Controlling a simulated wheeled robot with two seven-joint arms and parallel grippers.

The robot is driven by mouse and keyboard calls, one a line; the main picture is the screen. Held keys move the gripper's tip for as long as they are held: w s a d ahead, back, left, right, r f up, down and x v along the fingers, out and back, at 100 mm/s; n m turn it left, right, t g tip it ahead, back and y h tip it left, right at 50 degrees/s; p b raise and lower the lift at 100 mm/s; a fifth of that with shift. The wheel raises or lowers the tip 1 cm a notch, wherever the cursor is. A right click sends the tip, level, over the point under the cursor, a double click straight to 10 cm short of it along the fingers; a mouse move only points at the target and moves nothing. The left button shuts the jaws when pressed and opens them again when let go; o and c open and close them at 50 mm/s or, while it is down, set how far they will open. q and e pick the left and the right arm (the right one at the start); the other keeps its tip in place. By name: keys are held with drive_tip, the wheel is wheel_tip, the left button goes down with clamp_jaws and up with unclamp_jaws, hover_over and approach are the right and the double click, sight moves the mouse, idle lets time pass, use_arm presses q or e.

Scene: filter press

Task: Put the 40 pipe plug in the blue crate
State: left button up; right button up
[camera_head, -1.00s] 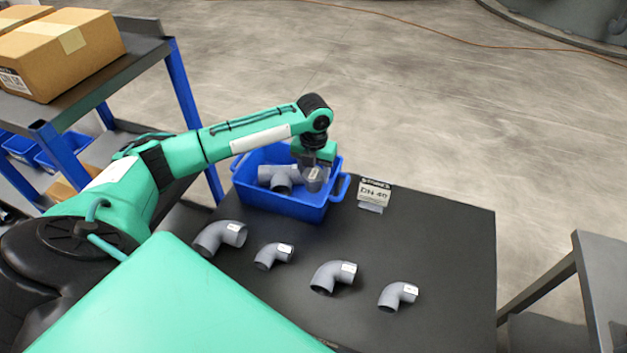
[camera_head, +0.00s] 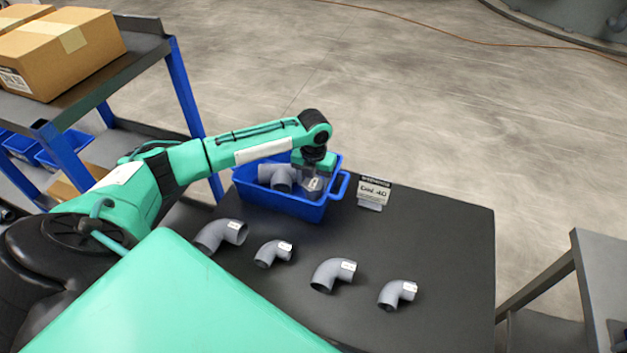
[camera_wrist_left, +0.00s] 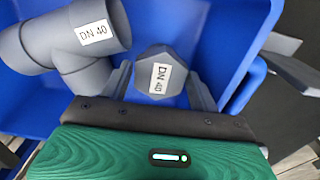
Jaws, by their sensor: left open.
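The grey pipe plug (camera_wrist_left: 152,62) has a hexagonal head and a DN 40 label. In the wrist view it is inside the blue crate (camera_wrist_left: 222,28), between the two fingers of my left gripper (camera_wrist_left: 160,85). The fingers are open, with gaps beside the plug. In the head view the plug (camera_head: 313,186) sits in the right part of the blue crate (camera_head: 292,207), with my left gripper (camera_head: 314,172) right above it. A grey tee fitting (camera_wrist_left: 68,40) labelled DN 40 lies beside the plug in the crate. My right gripper is not in view.
Several grey elbows, such as one on the left (camera_head: 220,235) and one on the right (camera_head: 397,294), lie on the dark table (camera_head: 450,235). A DN 40 sign (camera_head: 374,192) stands right of the crate. A shelf with cardboard boxes (camera_head: 62,52) is at left.

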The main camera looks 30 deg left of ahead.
sight(314, 183)
use_arm(q)
wheel_tip(314, 183, up, 12)
drive_tip(key=b, duration=0.1)
drive_tip(key=shift+r+b, duration=0.2)
drive_tip(key=shift+b, duration=0.2)
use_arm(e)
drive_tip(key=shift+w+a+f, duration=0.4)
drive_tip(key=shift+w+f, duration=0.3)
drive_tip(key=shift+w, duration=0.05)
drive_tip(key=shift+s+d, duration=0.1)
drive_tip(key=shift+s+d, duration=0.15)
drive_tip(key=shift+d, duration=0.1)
